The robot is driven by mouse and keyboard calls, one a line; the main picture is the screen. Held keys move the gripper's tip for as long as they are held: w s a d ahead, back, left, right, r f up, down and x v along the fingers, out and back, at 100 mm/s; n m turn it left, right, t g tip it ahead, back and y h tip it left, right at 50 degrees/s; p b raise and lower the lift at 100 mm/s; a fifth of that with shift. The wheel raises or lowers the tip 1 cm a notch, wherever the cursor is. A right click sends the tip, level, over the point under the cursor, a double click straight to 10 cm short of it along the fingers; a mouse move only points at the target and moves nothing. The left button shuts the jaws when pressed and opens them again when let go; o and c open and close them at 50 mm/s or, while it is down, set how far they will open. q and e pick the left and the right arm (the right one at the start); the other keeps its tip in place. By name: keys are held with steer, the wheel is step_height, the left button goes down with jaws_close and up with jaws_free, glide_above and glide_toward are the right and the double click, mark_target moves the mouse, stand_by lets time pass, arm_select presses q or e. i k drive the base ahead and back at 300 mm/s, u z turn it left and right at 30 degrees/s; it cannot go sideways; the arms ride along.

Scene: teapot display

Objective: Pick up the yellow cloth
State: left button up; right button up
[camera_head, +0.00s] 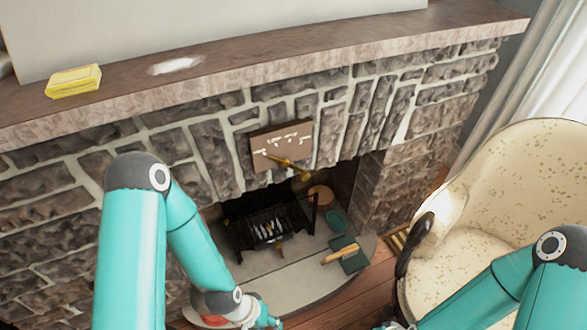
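The yellow cloth (74,81) lies folded in a flat block on the left part of the mantel shelf (225,67), close to its front edge. Nothing touches it. My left arm reaches in from the left and bends down in front of the fireplace. My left gripper (266,321) is at the bottom edge, well below and to the right of the cloth, and is mostly cut off. Its fingers do not show clearly.
A white powdery patch (175,66) lies on the shelf right of the cloth. A stone fireplace with a black grate (268,226) is below. A small wooden plaque (281,145) hangs on the stones. A cream armchair (507,190) stands at the right. The shelf's right part is clear.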

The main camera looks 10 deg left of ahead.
mark_target(87, 78)
steer(key=z, duration=1.45)
steer(key=i, duration=0.1)
steer(key=u, duration=2.95)
steer(key=k, duration=0.85)
steer(key=u, duration=0.15)
steer(key=i, duration=0.85)
steer(key=z, duration=0.1)
